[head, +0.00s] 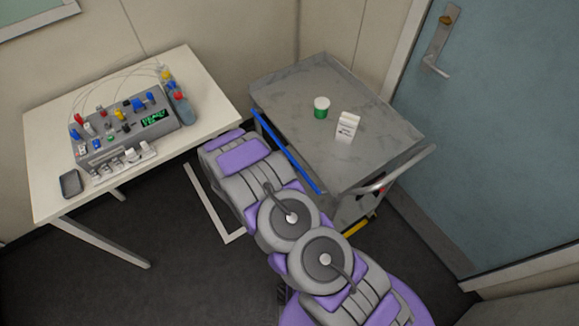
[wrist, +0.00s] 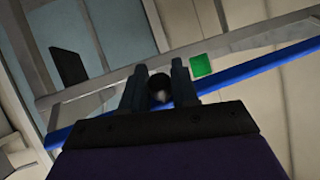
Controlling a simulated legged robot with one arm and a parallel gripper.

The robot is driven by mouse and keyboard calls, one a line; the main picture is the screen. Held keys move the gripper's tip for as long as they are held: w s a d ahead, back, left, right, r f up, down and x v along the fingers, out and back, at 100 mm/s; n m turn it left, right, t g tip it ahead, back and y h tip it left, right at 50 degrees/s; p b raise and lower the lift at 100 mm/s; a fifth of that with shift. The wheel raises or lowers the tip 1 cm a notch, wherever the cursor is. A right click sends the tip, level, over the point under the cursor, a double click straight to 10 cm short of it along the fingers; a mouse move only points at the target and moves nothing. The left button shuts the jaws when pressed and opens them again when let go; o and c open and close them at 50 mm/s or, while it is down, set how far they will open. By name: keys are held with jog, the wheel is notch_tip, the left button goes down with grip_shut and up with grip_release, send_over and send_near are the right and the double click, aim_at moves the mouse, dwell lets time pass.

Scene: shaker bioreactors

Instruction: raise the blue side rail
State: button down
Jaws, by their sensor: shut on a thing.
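The blue side rail (head: 290,153) runs along the left edge of the grey cart (head: 300,85) in the head view, close to the level of its top. In the wrist view the rail (wrist: 260,66) crosses the picture at a slant, behind and between my fingers. My gripper (wrist: 157,90) is shut on the rail there, with a dark round part showing between the fingers. A green square (wrist: 201,65) sits by the rail, just right of the fingers. In the head view my arm hides the gripper and the grip.
A green-and-white jar (head: 321,108) and a white carton (head: 347,127) stand on the cart top. A white table (head: 50,195) with a control unit (head: 125,135) stands at the left. A blue door (head: 500,130) is at the right. Dark floor lies between table and cart.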

aim_at(294, 160)
jog(key=r+y+p, duration=0.1)
jog(key=g+y, duration=0.1)
jog(key=r+g+p, duration=0.1)
jog(key=shift+w+d+r+m+y+p, duration=0.3)
jog(key=shift+w+d+r+y, duration=0.05)
jog(key=shift+w+d+y, duration=0.05)
jog(key=shift+w+d+r+g+y+p, duration=0.15)
jog(key=shift+d+r+g+y+p, duration=0.2)
jog(key=shift+g+y+p, duration=0.4)
jog(key=shift+w+d+r+m+g+y+p, duration=0.35)
jog(key=shift+g+y+p, duration=0.3)
jog(key=shift+p, duration=0.6)
jog(key=shift+w+d+r+g+y+p, duration=0.2)
jog(key=shift+d+g+y+p, duration=0.15)
jog(key=shift+y+p, duration=0.6)
jog(key=shift+f, duration=0.1)
jog(key=c, duration=1)
grip_release()
jog(key=shift+w+f, duration=0.1)
jog(key=shift+o, duration=0.2)
